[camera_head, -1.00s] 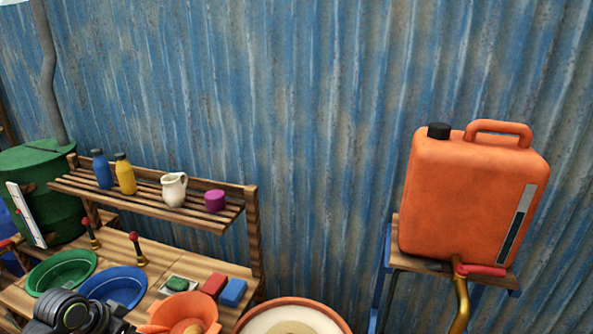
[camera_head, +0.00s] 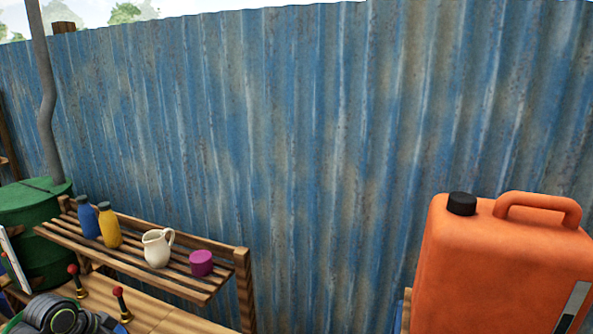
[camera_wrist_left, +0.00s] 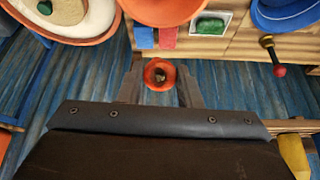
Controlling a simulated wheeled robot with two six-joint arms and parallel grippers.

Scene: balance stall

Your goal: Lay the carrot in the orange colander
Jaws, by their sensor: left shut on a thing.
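In the left wrist view my left gripper (camera_wrist_left: 160,88) is shut on the carrot (camera_wrist_left: 160,64), which I see nearly end-on as an orange round with a dark middle. The orange colander (camera_wrist_left: 165,12) is at the top edge of that view, cut off, and apart from the carrot in the picture. Its inside cannot be seen there. The head view shows only part of my left arm at the bottom left; carrot and colander are outside it. My right gripper is in neither view.
Blue block (camera_wrist_left: 144,38), red block (camera_wrist_left: 168,38), green item (camera_wrist_left: 210,26) and blue bowl (camera_wrist_left: 288,14) lie near the colander. A red-knobbed lever (camera_wrist_left: 272,56) stands up. The slatted shelf (camera_head: 215,285) holds bottles, a jug (camera_head: 157,249) and a purple pot (camera_head: 201,263). An orange jerrycan (camera_head: 500,260) stands right.

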